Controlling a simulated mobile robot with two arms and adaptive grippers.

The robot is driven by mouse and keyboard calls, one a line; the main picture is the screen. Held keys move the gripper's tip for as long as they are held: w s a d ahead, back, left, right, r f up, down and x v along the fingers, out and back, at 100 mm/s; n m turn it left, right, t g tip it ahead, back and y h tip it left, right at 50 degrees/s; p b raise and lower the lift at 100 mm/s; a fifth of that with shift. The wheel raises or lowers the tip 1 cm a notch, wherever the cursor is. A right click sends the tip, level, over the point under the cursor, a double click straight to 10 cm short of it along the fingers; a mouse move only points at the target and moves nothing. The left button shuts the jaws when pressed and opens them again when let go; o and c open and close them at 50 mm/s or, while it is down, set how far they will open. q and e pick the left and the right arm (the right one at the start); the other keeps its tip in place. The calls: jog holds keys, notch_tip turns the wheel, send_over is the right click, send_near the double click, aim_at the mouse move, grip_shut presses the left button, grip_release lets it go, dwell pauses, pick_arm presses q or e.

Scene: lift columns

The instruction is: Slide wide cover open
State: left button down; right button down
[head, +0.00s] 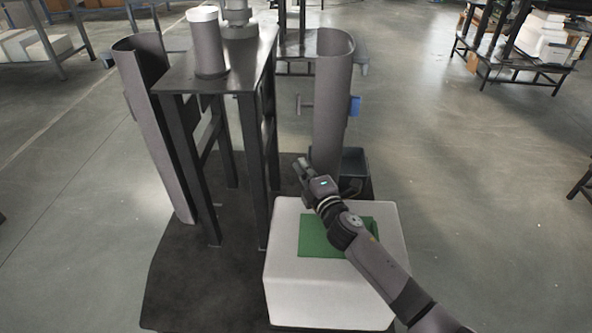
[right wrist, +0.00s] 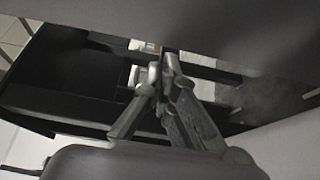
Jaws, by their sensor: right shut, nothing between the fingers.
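Two tall grey curved cover panels flank a dark metal stand. The left panel (head: 160,140) leans slightly, and the right panel (head: 331,110) stands nearly upright with a short peg handle (head: 305,104) on its left side. I cannot tell which is the wide cover. My right gripper (head: 302,167) is shut and empty, low beside the foot of the right panel, below the handle and apart from it. In the right wrist view its fingers (right wrist: 162,62) meet at the tips, with a grey surface (right wrist: 240,30) close above. My left gripper is not in view.
The dark stand (head: 215,82) carries grey cylinders (head: 207,45). A white block (head: 290,290) with a green pad (head: 313,240) lies under my right arm. A dark bin (head: 356,170) sits behind the gripper, and a blue part (head: 355,106) is at the right panel.

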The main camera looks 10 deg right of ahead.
jog(key=shift+d, duration=0.2)
jog(key=shift+s+d, duration=0.15)
jog(key=shift+d, duration=0.5)
